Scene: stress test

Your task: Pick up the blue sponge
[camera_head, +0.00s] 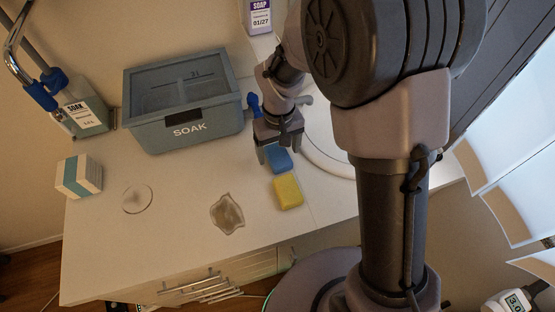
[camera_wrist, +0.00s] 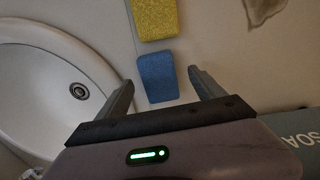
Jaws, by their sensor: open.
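The blue sponge (camera_head: 279,159) lies on the counter, just behind a yellow sponge (camera_head: 287,191). In the wrist view the blue sponge (camera_wrist: 158,77) lies between my gripper's two fingers, near their tips, with a gap showing on each side. My gripper (camera_head: 268,152) is open and points down at the blue sponge. In the head view it hides part of the sponge's far side. I cannot tell how high the fingertips are above the counter.
A grey SOAK tub (camera_head: 187,130) stands left of my gripper. A sink (camera_wrist: 40,90) lies on the other side. The yellow sponge is close to the blue one.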

